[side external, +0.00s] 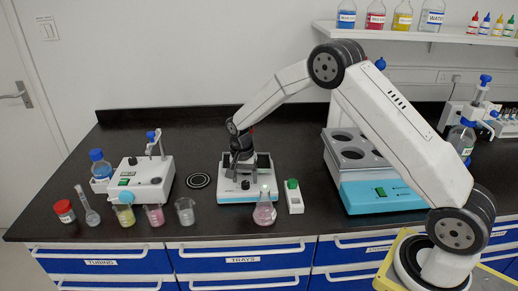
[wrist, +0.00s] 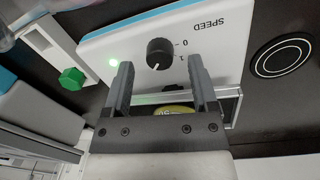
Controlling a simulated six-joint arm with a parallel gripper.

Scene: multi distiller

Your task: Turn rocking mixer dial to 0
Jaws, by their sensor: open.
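The rocking mixer (side external: 231,196), white with a light blue front edge, stands on the black bench below my gripper in the side view. Its black dial (wrist: 160,53) shows in the wrist view beside upside-down "SPEED", "0" and "1" marks. A pale pointer mark on the dial faces roughly toward the lower edge of the picture. My gripper (wrist: 160,68) is open and empty. Its two fingertips appear on either side of the dial in the picture; I cannot tell their height above it.
A pink flask (side external: 265,212) stands close in front of the mixer. A round black plate (side external: 199,181) and beakers are on the left.

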